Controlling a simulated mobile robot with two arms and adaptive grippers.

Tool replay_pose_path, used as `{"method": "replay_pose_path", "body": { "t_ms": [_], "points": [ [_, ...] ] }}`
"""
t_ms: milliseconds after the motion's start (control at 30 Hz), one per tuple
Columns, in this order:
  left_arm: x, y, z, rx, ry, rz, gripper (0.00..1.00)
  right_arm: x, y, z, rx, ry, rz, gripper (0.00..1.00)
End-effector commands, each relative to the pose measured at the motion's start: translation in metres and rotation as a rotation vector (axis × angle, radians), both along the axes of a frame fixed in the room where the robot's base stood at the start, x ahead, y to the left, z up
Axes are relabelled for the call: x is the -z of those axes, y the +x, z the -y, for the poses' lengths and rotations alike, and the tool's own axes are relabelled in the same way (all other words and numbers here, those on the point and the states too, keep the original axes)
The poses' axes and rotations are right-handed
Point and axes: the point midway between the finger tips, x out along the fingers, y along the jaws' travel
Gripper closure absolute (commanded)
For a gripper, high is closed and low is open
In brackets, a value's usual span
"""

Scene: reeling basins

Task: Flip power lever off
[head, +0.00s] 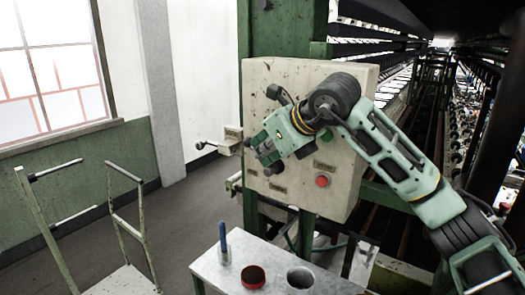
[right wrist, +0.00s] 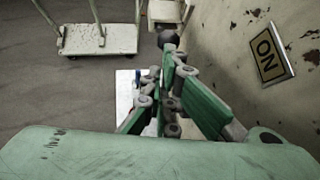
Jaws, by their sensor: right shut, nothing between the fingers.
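The power box (head: 345,175) is a worn cream panel on a green post. A metal lever (head: 213,145) with a dark knob sticks out from its left side, pointing left. My right gripper (head: 262,155) is shut and empty, in front of the panel's left half, apart from that side lever. Its closed fingers (right wrist: 168,85) also show in the right wrist view. A dark ball (right wrist: 168,40) shows just beyond the fingertips there; I cannot tell whether they touch. An ON label (right wrist: 268,55) is on the panel at right. My arm hides part of the panel. My left gripper is out of view.
A red button (head: 322,181) is on the panel. Below stands a metal table (head: 240,282) with a blue marker (head: 223,240), a red cup (head: 253,277) and a grey cup (head: 300,278). A cart (head: 125,282) stands at left. Floor between cart and box is clear.

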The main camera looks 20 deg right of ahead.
Motion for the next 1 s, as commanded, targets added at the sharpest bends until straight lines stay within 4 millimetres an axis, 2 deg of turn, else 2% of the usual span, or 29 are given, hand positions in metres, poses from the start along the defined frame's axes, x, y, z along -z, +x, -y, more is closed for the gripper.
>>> {"method": "replay_pose_path", "body": {
  "t_ms": [100, 267, 600, 1000],
  "points": [
    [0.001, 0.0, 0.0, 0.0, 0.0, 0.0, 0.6, 0.002, 0.003, -0.002, 0.0, 0.0, -0.001, 1.0],
    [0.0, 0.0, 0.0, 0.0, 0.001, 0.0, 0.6, 0.003, 0.008, -0.007, 0.0, -0.089, -0.114, 1.0],
    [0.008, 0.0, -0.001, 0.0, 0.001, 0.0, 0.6, 0.014, 0.016, -0.013, 0.001, -0.083, -0.108, 1.0],
    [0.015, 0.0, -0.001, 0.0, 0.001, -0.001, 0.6, 0.019, 0.021, -0.016, 0.001, -0.083, -0.109, 1.0]
  ]
}}
